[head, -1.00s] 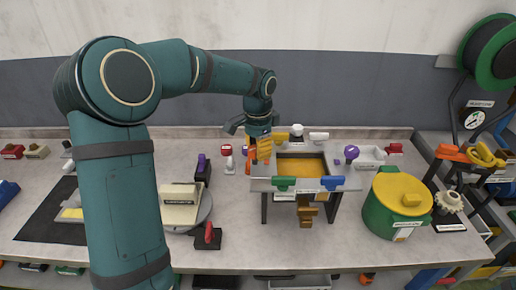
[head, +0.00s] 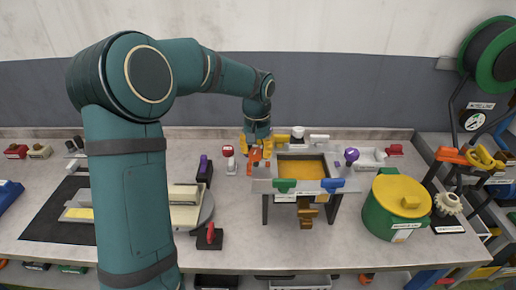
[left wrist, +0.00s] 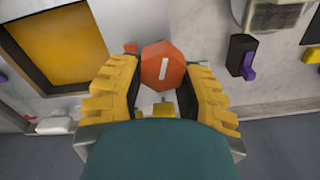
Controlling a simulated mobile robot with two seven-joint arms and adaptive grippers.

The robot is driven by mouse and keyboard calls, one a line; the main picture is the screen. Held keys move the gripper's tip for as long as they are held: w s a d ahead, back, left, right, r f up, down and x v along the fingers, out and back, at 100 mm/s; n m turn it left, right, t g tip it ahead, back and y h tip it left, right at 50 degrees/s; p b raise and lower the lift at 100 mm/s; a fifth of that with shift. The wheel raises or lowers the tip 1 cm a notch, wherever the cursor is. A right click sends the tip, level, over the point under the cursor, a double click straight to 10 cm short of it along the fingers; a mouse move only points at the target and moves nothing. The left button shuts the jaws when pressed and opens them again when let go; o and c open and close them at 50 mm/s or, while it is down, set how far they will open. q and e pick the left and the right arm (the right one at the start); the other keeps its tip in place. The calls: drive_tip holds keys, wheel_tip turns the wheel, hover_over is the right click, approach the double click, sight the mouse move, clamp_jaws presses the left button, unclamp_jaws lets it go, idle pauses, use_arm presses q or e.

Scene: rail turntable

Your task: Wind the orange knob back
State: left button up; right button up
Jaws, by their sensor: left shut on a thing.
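The orange knob (left wrist: 162,62) has a faceted face with a white bar mark and shows between my fingers in the left wrist view. In the head view the orange knob (head: 254,157) is at the left back corner of the raised frame with the yellow panel (head: 300,168). My left gripper (head: 257,142) comes down on it from above. In the left wrist view the yellow fingers of my left gripper (left wrist: 160,88) lie on both sides of the knob, shut on it. The knob's lower side is hidden. My right gripper is not in view.
Left of the frame stand a red-and-white part (head: 228,158) and a purple-topped switch (head: 204,168). A red lever (head: 210,235) is in front. A green pot with a yellow lid (head: 400,195) stands to the right. Bare bench lies in front of the frame.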

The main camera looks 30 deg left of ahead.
use_arm(q)
drive_tip(key=n, duration=0.2)
drive_tip(key=n+p, duration=0.1)
drive_tip(key=n, duration=0.2)
drive_tip(key=shift+s+a+n, duration=0.2)
drive_tip(key=shift+n, duration=0.1)
drive_tip(key=n, duration=0.2)
drive_tip(key=n+p, duration=0.1)
drive_tip(key=n, duration=0.2)
drive_tip(key=shift+s+a, duration=0.1)
drive_tip(key=shift+s, duration=0.1)
drive_tip(key=n+p, duration=0.1)
drive_tip(key=n, duration=0.1)
drive_tip(key=n+p, duration=0.1)
drive_tip(key=n, duration=0.1)
drive_tip(key=shift+s+n, duration=0.2)
drive_tip(key=shift+n, duration=0.2)
drive_tip(key=n+p, duration=0.1)
drive_tip(key=n, duration=0.1)
drive_tip(key=n+p, duration=0.1)
drive_tip(key=n, duration=0.1)
drive_tip(key=shift+s+f+n+p, duration=0.1)
drive_tip(key=shift+s+n+p, duration=0.1)
drive_tip(key=shift+n+p, duration=0.15)
drive_tip(key=o, duration=1.2)
